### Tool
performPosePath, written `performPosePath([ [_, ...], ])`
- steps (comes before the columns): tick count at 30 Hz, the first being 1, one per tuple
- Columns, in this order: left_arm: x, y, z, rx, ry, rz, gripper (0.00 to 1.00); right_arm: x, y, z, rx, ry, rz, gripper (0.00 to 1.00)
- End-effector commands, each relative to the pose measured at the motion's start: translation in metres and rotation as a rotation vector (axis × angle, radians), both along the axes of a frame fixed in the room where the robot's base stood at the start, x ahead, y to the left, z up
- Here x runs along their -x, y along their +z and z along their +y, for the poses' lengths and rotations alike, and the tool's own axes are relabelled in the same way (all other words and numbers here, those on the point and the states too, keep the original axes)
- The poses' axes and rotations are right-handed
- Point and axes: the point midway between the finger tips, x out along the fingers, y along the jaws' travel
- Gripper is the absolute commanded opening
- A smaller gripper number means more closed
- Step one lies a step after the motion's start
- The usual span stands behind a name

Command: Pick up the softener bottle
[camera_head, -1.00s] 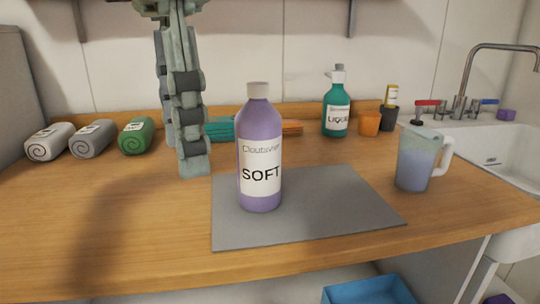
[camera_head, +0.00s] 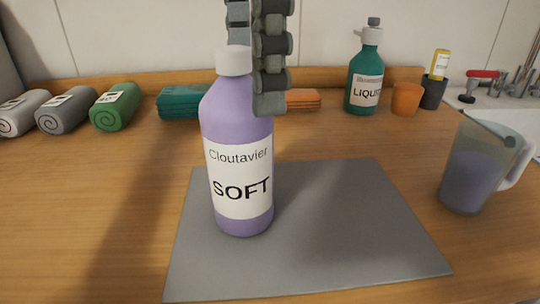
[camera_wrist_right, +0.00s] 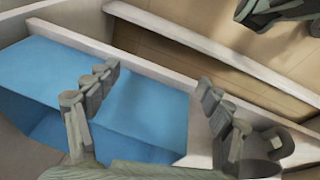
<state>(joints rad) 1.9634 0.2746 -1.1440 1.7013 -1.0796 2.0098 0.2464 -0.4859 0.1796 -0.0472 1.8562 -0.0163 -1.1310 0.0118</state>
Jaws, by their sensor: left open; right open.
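The softener bottle (camera_head: 238,140) is purple with a white cap and a white label reading SOFT. It stands upright on a grey mat (camera_head: 330,250) on the wooden counter. My left gripper (camera_head: 252,75) is open and comes down from above at the bottle's upper part. One finger overlaps the bottle's right shoulder in the picture; the other is partly hidden behind the cap. I cannot tell whether either finger touches the bottle. My right gripper (camera_wrist_right: 156,80) is open and empty in the right wrist view, its fingers spread in front of a blue container.
A jug of purple liquid (camera_head: 472,175) stands right of the mat. A green LIQUID bottle (camera_head: 363,85), orange cup (camera_head: 405,99) and folded cloths (camera_head: 183,103) are behind. Rolled towels (camera_head: 115,107) lie at left. The blue container (camera_wrist_right: 135,90) shows in the right wrist view.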

Motion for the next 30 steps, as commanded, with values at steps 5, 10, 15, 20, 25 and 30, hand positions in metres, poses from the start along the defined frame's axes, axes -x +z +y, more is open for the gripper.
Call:
performPosePath([
  [5,0.0,-0.022,0.001,0.001,0.0,0.003,0.85,-0.003,0.005,0.003,-0.001,0.002,-0.007,0.8],
  [10,0.0,-0.043,0.007,0.0,0.0,0.004,0.85,-0.01,0.015,0.01,-0.012,0.002,-0.028,0.8],
  [15,0.0,-0.067,0.01,0.001,-0.002,0.003,0.85,-0.009,0.013,0.011,-0.013,0.001,-0.021,0.8],
  [20,0.0,-0.074,0.01,0.001,0.0,0.0,0.85,-0.007,0.013,0.01,-0.012,0.001,-0.015,0.8],
  [25,0.0,-0.074,0.01,0.001,0.001,0.0,0.85,-0.007,0.013,0.009,-0.01,0.0,-0.015,0.8],
  [30,0.0,-0.074,0.01,0.0,0.001,0.0,0.64,-0.008,0.013,0.007,-0.007,0.0,-0.018,0.8],
])
